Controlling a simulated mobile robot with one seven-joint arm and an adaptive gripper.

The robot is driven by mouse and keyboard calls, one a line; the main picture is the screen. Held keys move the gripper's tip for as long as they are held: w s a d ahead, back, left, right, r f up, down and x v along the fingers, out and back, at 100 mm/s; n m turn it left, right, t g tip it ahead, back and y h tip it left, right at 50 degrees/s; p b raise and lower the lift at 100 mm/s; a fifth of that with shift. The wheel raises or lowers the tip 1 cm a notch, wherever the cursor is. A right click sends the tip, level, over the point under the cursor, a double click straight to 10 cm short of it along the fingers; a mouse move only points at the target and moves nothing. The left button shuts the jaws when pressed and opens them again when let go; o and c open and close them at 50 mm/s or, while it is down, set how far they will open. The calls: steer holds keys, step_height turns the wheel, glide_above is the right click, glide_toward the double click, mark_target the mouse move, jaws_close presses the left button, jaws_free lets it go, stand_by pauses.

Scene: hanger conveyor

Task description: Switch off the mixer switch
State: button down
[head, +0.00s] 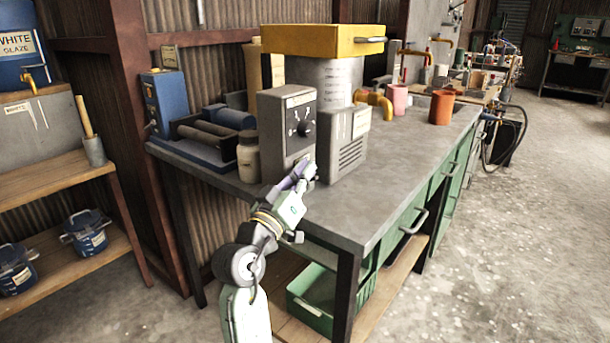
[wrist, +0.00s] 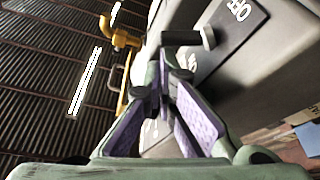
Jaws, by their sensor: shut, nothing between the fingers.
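The mixer has a grey control box (head: 288,110) with a dark dial and a yellow lid (head: 322,40); it stands on the bench's near left end. In the wrist view, a stubby grey switch lever (wrist: 190,38) juts from a dark plate (wrist: 232,45) marked OFF at the upper right. White lettering lower on the plate is mostly hidden by my fingers. My gripper (head: 304,170) is at the lower front of the box and hides the switch in the head view. Its purple-padded fingers (wrist: 167,65) are shut and empty, tips close beside the lever; I cannot tell whether they touch.
The grey bench top (head: 400,150) is clear to the right of the mixer. A pale jar (head: 248,158) and a blue tray of rollers (head: 205,150) stand left of the box. Pink and orange cups (head: 441,107) stand farther back.

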steer(key=shift+s+d+f+m+h+b, duration=0.15)
steer(key=shift+f+m+h+b, duration=0.15)
steer(key=shift+m+b, duration=0.75)
steer(key=shift+b, duration=0.5)
steer(key=m+b, duration=0.1)
steer(key=b, duration=0.2)
steer(key=f+m+g+h+b, duration=0.1)
steer(key=m+b, duration=0.1)
steer(key=b, duration=0.1)
steer(key=f+m+h+b, duration=0.1)
steer(key=m+b, duration=0.1)
steer(key=b, duration=0.1)
steer(key=shift+s+d+g, duration=0.25)
steer(key=shift+d+g, duration=0.05)
steer(key=shift+d, duration=0.1)
steer(key=shift+d+f+m+h+b, duration=0.15)
steer(key=shift+m+h+b, duration=0.15)
steer(key=shift+m+b, duration=0.4)
steer(key=shift+r, duration=0.35)
steer(key=shift+s+r, duration=0.1)
steer(key=v, duration=1.2)
